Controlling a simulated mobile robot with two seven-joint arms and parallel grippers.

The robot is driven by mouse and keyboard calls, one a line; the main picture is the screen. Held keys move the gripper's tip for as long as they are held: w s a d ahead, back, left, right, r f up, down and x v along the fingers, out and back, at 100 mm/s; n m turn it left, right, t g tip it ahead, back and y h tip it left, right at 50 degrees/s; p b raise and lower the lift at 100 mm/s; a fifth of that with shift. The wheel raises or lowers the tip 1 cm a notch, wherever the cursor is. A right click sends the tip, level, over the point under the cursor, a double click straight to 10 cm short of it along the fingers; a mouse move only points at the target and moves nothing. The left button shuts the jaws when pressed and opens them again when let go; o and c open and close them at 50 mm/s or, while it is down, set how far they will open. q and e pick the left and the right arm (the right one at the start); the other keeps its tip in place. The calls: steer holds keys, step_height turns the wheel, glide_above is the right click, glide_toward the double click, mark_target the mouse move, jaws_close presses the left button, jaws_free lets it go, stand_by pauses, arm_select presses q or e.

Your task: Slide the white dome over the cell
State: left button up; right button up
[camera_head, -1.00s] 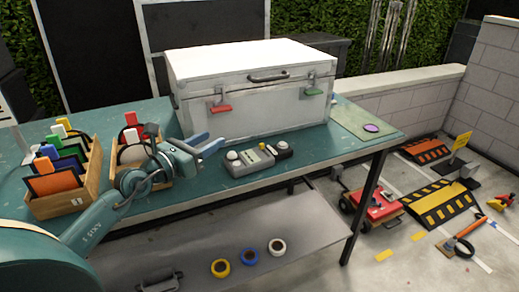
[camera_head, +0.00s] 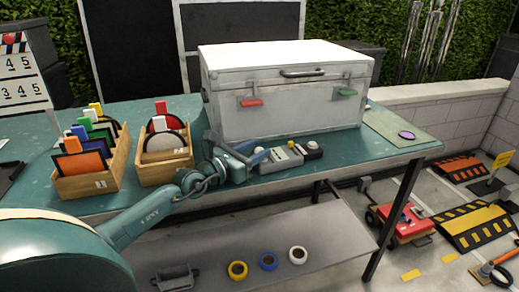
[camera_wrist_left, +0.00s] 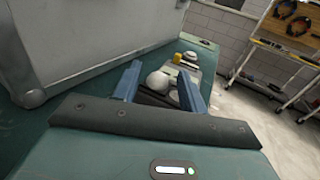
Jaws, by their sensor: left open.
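A grey light meter (camera_head: 284,157) lies on the table in front of the white case. Its white dome (camera_wrist_left: 157,81) shows in the left wrist view, between my two blue fingers. A yellow button (camera_wrist_left: 177,57) and a smaller white round part (camera_wrist_left: 190,56) sit farther along the meter. The cell is not clearly distinguishable. My left gripper (camera_head: 260,155) is open at the meter's left end, with fingers on both sides of the dome; contact cannot be told. My right gripper is not in view.
The white case (camera_head: 285,115) stands close behind the meter. Two wooden boxes of filters, one at left (camera_head: 92,185) and one nearer (camera_head: 150,172), stand left of my arm. A green mat (camera_head: 385,125) lies right. Tape rolls (camera_head: 268,261) lie on the lower shelf.

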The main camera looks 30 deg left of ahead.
arm_select(q)
steer(key=shift+x, duration=1.05)
steer(key=shift+c, duration=0.2)
jaws_close()
